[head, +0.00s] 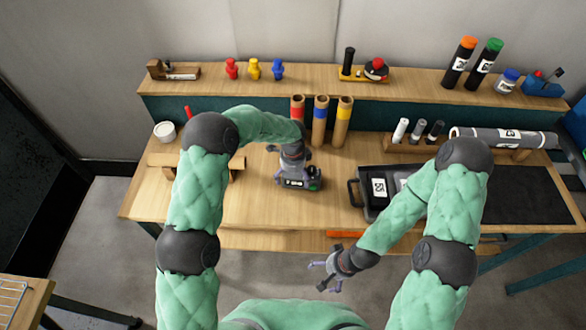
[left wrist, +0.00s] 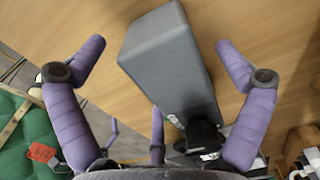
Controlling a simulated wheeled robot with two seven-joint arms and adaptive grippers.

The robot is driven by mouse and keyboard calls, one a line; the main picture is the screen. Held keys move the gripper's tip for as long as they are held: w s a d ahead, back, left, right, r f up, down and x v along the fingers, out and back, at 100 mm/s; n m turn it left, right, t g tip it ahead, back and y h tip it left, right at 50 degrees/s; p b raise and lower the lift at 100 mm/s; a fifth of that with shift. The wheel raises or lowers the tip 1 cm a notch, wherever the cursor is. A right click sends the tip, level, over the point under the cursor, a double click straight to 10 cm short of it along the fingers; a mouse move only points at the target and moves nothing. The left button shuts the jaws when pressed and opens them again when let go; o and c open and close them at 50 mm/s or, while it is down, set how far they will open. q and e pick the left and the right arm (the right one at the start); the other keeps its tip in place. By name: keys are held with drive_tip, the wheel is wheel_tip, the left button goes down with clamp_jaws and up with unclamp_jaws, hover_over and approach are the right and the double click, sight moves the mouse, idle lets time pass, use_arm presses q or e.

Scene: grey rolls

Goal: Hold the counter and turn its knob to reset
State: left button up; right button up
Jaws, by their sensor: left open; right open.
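The counter is a grey box that lies on the table, and in the left wrist view its plain grey body (left wrist: 168,62) is between my left fingers. A black knob (left wrist: 204,136) shows at its lower end. In the head view the counter (head: 316,180) is partly hidden by my left gripper (head: 292,182), which is over it. My left gripper is open, with a finger on either side of the box, and I see a gap on both sides. My right gripper (head: 326,272) is open and empty, in front of the table's front edge.
A black tray (head: 357,193) with a label lies right of the counter. Cardboard tubes (head: 320,122) with coloured bands stand behind it. A rack of small cylinders and a rolled sheet (head: 505,137) are at the right. The wood front of the table (head: 250,215) is clear.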

use_arm(q)
drive_tip(key=shift+f, duration=1.05)
drive_tip(key=c, duration=1.6)
drive_tip(key=shift+s, duration=0.1)
drive_tip(key=o, duration=1.3)
drive_tip(key=shift+o, duration=1)
drive_tip(key=c, duration=1.5)
